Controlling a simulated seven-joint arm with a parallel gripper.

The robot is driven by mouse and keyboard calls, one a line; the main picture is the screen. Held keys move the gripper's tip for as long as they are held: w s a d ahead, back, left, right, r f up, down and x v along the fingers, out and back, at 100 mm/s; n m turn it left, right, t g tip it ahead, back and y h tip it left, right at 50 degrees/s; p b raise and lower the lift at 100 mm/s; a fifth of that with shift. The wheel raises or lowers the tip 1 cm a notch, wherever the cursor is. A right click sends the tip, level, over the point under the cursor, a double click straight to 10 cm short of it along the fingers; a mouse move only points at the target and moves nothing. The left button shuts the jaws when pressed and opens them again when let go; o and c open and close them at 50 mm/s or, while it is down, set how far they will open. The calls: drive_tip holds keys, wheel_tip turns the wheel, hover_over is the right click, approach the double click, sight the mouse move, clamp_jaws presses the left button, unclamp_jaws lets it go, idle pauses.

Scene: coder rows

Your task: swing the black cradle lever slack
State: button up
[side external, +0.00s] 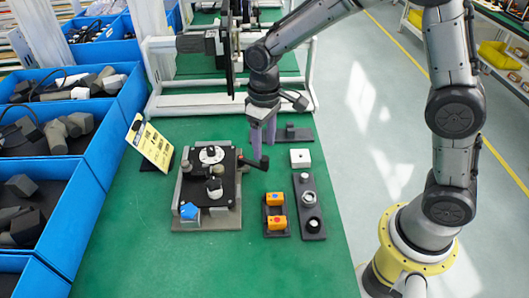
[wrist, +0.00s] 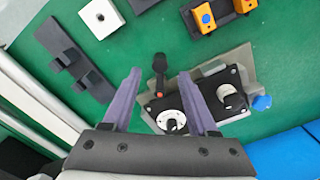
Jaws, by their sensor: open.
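The black cradle lever (side external: 254,162) sticks out from the right edge of the black-topped fixture (side external: 226,205), near its far end. In the wrist view the lever (wrist: 159,66) has a knobbed end and a thin stem running to the fixture. My gripper (side external: 263,148) points down with its purple fingers beside the lever. In the wrist view my gripper (wrist: 160,74) is open, and the lever appears in the gap between the fingertips, apart from both. Whether the fingertips are level with the lever cannot be told.
The fixture carries a white dial (side external: 211,154), a dark knob (side external: 214,187) and a blue piece (side external: 189,211). Right of it are a holder with orange blocks (side external: 276,223), a dark knob plate (side external: 310,212) and a white block (side external: 300,158). Blue bins (side external: 95,150) line the left.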

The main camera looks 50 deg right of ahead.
sight(264, 158)
drive_tip(key=shift+f, duration=1.85)
clamp_jaws()
